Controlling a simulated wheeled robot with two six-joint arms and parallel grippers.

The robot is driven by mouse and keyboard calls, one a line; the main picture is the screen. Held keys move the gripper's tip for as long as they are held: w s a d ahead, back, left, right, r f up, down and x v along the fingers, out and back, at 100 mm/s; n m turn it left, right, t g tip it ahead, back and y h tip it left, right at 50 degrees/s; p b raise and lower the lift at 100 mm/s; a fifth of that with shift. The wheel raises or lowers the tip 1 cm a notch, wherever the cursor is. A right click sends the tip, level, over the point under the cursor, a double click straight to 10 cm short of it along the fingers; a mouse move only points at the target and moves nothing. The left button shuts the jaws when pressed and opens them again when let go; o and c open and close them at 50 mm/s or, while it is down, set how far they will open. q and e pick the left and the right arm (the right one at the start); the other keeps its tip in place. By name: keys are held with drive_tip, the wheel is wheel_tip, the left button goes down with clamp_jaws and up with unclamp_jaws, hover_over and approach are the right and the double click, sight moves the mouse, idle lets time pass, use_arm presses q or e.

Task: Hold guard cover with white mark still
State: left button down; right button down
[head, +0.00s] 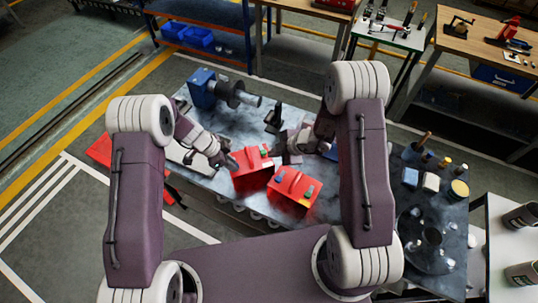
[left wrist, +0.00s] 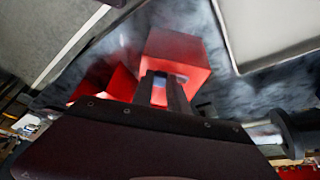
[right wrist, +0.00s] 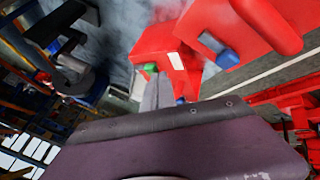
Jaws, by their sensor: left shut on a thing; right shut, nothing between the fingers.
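Two red guard covers stand side by side on the bench. The left one (head: 248,173) has a green knob (head: 264,150); in the right wrist view the white mark (right wrist: 175,60) shows on this cover. My left gripper (head: 230,162) is shut on this cover at its left side; in the left wrist view its fingers lie against the red body (left wrist: 180,52), and the exact grip is hard to see. My right gripper (head: 279,148) is shut and empty, close behind the cover; its fingertips (right wrist: 157,88) are near the green knob. Whether they touch is unclear.
The second red cover (head: 293,192) stands just right, with a blue knob (right wrist: 226,58). A blue pump with a shaft (head: 232,93) is at the back of the bench (head: 210,188). A black bracket (head: 273,118) stands behind my right gripper. Small parts crowd the right end.

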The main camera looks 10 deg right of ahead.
use_arm(q)
drive_tip(key=shift+s, duration=0.1)
use_arm(e)
drive_tip(key=v, duration=0.6)
drive_tip(key=shift+s, duration=0.2)
drive_tip(key=shift+d+r, duration=0.1)
use_arm(q)
drive_tip(key=c, duration=1.2)
unclamp_jaws()
drive_tip(key=shift+c, duration=0.2)
